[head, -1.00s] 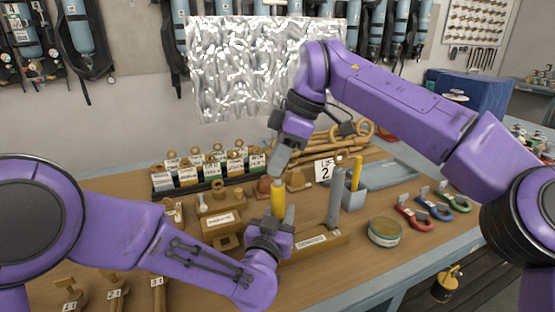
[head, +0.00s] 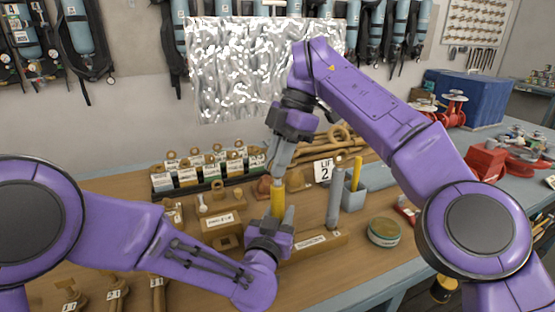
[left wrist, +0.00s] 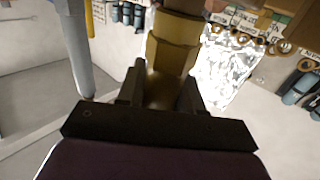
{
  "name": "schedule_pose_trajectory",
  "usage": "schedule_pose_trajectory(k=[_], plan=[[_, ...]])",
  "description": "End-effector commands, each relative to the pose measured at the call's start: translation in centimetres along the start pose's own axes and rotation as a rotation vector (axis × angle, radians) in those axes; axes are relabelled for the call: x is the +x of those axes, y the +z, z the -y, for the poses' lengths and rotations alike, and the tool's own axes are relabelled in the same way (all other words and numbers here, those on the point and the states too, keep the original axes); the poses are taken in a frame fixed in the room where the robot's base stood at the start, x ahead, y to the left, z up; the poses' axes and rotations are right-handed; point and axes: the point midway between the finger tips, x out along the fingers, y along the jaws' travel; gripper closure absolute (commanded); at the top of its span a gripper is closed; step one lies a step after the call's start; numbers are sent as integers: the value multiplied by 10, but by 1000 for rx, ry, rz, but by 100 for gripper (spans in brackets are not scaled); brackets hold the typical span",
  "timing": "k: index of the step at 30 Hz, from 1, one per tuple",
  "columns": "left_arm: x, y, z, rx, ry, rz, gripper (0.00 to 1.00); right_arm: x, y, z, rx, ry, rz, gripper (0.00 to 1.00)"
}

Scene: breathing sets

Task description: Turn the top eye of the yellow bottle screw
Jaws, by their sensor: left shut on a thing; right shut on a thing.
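The yellow bottle screw (head: 278,200) stands upright above the bench in the head view. My left gripper (head: 276,220) is shut around its lower body from below. In the left wrist view the yellow-brown body of the bottle screw (left wrist: 174,50) rises between the fingers of my left gripper (left wrist: 160,92). My right gripper (head: 278,173) comes down from above, shut on the top eye of the bottle screw. The jaws largely hide that eye.
Behind stands a row of labelled boxes (head: 205,168). A grey cylinder (head: 334,198) stands close on the right, beside a blue-grey holder (head: 353,197) with a yellow stick. A round tin (head: 384,232) sits further right. A wooden block (head: 315,243) lies near my left gripper.

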Motion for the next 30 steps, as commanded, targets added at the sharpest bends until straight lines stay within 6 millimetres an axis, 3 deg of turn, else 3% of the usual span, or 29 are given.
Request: schedule_pose_trajectory(k=[11, 12, 14, 24, 30], plan=[[0, -1, 0, -1, 0, -3, 100, 4, 2, -1, -3, -8, 3, 100], [0, -1, 0, -1, 0, -3, 100, 4, 2, -1, -3, -8, 3, 80], [0, -1, 0, -1, 0, -3, 100, 4, 2, -1, -3, -7, 2, 65], [0, -1, 0, 0, 0, -2, 100, 2, 1, 0, 6, -1, 1, 65], [0, 0, 0, 0, 0, -1, 100, 1, 2, 1, 114, 45, 2, 65]])
